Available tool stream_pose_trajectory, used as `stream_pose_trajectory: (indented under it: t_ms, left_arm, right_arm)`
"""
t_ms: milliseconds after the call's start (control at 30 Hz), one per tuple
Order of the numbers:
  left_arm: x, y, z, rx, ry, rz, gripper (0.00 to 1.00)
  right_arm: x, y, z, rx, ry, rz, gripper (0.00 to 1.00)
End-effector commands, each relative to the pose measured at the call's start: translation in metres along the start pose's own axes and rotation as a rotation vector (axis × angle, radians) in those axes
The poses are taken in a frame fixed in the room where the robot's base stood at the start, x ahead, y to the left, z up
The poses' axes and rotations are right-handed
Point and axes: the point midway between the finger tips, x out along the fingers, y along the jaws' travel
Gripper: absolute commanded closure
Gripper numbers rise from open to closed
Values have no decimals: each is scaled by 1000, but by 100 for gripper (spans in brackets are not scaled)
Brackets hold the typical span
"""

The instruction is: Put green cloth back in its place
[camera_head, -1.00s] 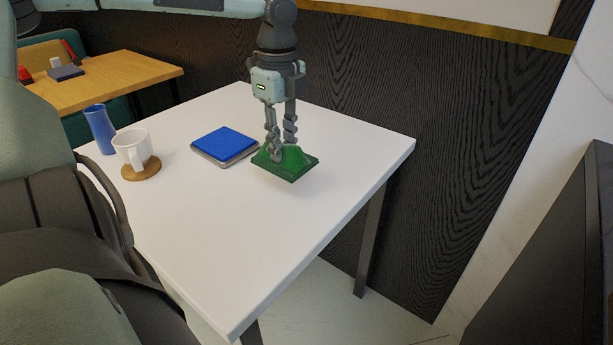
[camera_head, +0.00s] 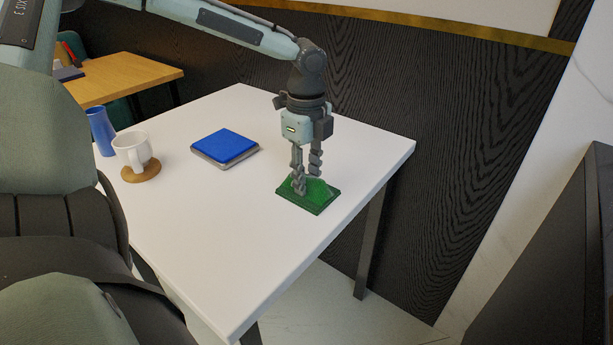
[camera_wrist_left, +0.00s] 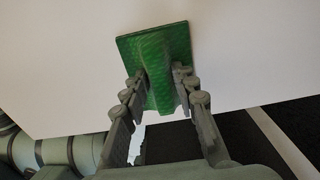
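The green cloth (camera_head: 320,194) is a folded square over the white table (camera_head: 215,250), near its right edge. My left gripper (camera_head: 306,188) points down at it, with its fingers on both sides of a raised fold in the middle. In the left wrist view the cloth (camera_wrist_left: 166,48) bulges into a ridge between the fingertips (camera_wrist_left: 160,84), which pinch it. I cannot tell whether its underside touches the table. My right gripper is out of view.
A blue cloth (camera_head: 224,144) lies on a grey folded piece (camera_head: 238,160) farther back. A white mug (camera_head: 131,150) on a round wooden coaster (camera_head: 141,174) and a blue vase (camera_head: 101,130) stand at the left. A dark wall (camera_head: 380,90) borders the table. The table's front is clear.

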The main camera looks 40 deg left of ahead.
Motion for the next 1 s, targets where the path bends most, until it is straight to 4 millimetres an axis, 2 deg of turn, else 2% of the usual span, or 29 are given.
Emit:
stream_pose_trajectory:
  t_ms: [433, 567, 600, 800, 1000]
  left_arm:
    - [3, 0, 0, 0, -1, 2, 58]
    - [9, 1, 1, 0, -2, 2, 58]
    - [-5, -1, 0, 0, -1, -3, 58]
    - [-45, 1, 0, 0, 1, -3, 58]
    - [-70, 2, 0, 0, -1, 0, 58]
  right_arm:
    - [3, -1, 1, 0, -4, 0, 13]
    - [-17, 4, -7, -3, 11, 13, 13]
    - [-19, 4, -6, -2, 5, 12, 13]
    - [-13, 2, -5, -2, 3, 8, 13]
    - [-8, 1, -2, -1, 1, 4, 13]
